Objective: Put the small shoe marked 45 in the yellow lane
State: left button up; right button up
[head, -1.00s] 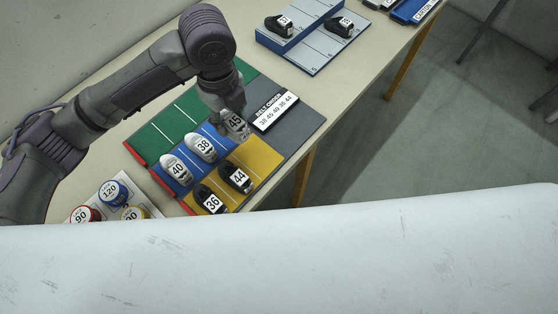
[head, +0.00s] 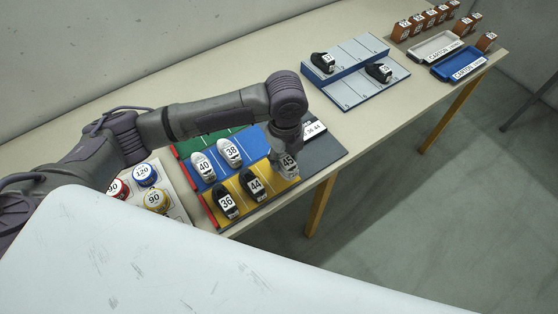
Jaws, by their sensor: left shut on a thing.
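The small light grey shoe marked 45 (head: 288,169) is in the head view, at the lower end of my left arm. My left gripper (head: 284,155) is shut on it from above. The shoe shows over the right part of the yellow lane (head: 240,205), to the right of the black shoe 44 (head: 253,184). I cannot tell whether it touches the lane. Black shoe 36 (head: 226,203) stands left of shoe 44 in the yellow lane. White shoes 40 (head: 204,167) and 38 (head: 230,152) stand in the blue lane (head: 248,139). My right gripper is out of view.
The green lane (head: 190,147) lies behind the blue one. My arm partly hides the order sign (head: 314,130). Round tins (head: 146,174) stand at left. A blue-grey rack (head: 350,88) with two black shoes, carton trays (head: 460,67) and brown blocks stand further right.

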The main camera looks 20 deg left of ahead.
pick_arm(q)
jog(key=shift+w+a+f, duration=0.3)
jog(key=shift+a+f, duration=0.15)
jog(key=shift+a, duration=0.3)
jog(key=shift+f, duration=0.35)
notch_tip(320, 180, down, 4)
jog(key=shift+r+p, duration=0.25)
jog(key=shift+p, duration=0.3)
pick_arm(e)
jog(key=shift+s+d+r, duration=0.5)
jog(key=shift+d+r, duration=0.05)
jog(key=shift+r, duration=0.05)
pick_arm(q)
jog(key=o, duration=1.1)
jog(key=shift+f, duration=0.15)
jog(key=shift+o, duration=0.2)
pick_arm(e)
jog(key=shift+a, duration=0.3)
